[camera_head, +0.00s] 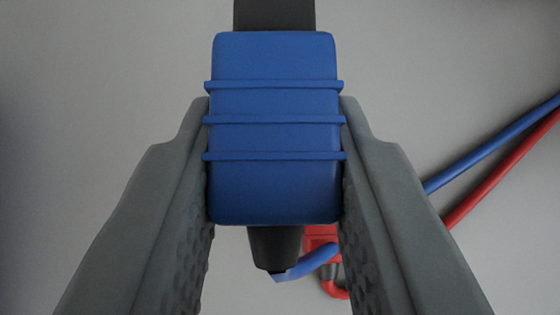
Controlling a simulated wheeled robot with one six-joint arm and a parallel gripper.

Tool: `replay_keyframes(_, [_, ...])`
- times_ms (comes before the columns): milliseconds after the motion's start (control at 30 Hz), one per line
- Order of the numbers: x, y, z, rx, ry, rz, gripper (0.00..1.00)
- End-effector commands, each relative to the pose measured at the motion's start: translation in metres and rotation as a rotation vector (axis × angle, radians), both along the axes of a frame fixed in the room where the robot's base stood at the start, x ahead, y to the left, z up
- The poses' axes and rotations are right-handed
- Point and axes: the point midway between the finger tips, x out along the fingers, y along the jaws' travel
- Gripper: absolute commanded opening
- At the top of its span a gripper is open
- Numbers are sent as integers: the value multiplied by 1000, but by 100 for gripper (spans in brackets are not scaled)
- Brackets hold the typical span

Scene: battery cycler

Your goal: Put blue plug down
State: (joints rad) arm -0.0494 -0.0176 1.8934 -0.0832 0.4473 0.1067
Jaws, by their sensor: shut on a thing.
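The blue plug (273,185) is a blue ribbed block in the middle of the camera view. A black part (274,14) runs from its top edge out of the frame, and a black tapered end (274,245) shows at its bottom. My gripper (275,125) is shut on the blue plug, with one grey finger against each side. A blue cable (307,262) comes from near the tapered end and passes behind the right finger. The plug hides what lies directly behind it.
A red plug (320,237) with a red cable (500,168) is partly hidden behind my right finger. The blue and red cables run side by side to the right edge. The plain grey surface (100,70) behind is clear on the left and upper right.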

Motion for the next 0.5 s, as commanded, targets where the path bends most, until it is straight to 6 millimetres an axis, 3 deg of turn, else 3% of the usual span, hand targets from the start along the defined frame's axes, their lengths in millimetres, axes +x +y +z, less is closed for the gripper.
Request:
replay_keyframes(400, [0,0,-40,-1,1,1,14])
replay_keyframes(500, [0,0,-42,0,-1,0,14])
